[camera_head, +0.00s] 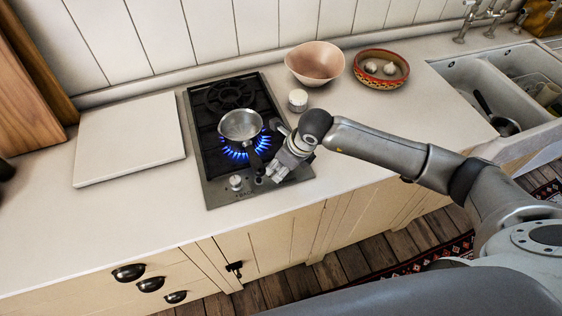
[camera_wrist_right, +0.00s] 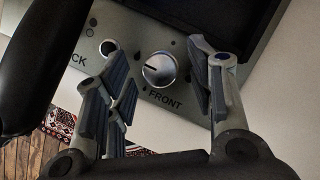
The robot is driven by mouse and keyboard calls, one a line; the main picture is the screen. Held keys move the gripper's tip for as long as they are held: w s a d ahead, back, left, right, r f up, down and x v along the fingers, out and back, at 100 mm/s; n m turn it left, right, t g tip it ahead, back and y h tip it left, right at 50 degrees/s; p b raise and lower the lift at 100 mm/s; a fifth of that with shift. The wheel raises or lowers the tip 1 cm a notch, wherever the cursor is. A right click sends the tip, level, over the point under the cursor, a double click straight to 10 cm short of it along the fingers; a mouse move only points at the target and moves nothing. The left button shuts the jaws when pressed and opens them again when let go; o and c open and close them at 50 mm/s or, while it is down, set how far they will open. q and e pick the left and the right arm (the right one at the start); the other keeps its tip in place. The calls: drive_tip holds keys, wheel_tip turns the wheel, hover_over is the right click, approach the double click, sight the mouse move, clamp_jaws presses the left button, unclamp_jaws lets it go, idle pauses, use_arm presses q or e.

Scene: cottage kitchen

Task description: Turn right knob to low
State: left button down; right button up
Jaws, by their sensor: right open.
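The right knob (camera_wrist_right: 159,69), round and silver with a pale face and a dark mark, sits on the steel hob panel above the word FRONT. My right gripper (camera_head: 272,172) is open over the panel's front right corner. In the right wrist view its fingers are on either side of the knob, and I cannot tell whether they touch it. In the head view the gripper hides this knob. My left gripper is out of view.
A steel saucepan (camera_head: 240,125) stands on the front burner over blue flames (camera_head: 232,153); its dark handle (camera_head: 256,162) points towards my gripper. A white lidded jar (camera_head: 298,100), a pink bowl (camera_head: 315,62) and a patterned bowl (camera_head: 381,82) stand right of the hob.

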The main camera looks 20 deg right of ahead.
drive_tip(key=shift+f, duration=0.1)
drive_tip(key=shift+c, duration=0.3)
drive_tip(key=c, duration=1)
drive_tip(key=shift+o, duration=0.2)
drive_tip(key=shift+w+f+n+b, duration=0.15)
drive_tip(key=shift+n+b, duration=0.15)
drive_tip(key=shift+b, duration=0.35)
drive_tip(key=n+g+b, duration=0.1)
drive_tip(key=n+b, duration=0.2)
drive_tip(key=b, duration=0.2)
drive_tip(key=n+g+y+b, duration=0.1)
drive_tip(key=n+b, duration=0.3)
drive_tip(key=b, duration=0.1)
drive_tip(key=n+g+b, duration=0.1)
drive_tip(key=n+b, duration=0.2)
drive_tip(key=b, duration=0.3)
drive_tip(key=shift+w+d+f+n+g+y, duration=0.1)
drive_tip(key=shift+w+n+g+y, duration=0.2)
drive_tip(key=shift+g+y, duration=0.1)
drive_tip(key=shift+r+n+g+b, duration=0.25)
drive_tip(key=shift+n+g+b, duration=0.25)
drive_tip(key=shift+n+b, duration=1.1)
drive_tip(key=o, duration=1)
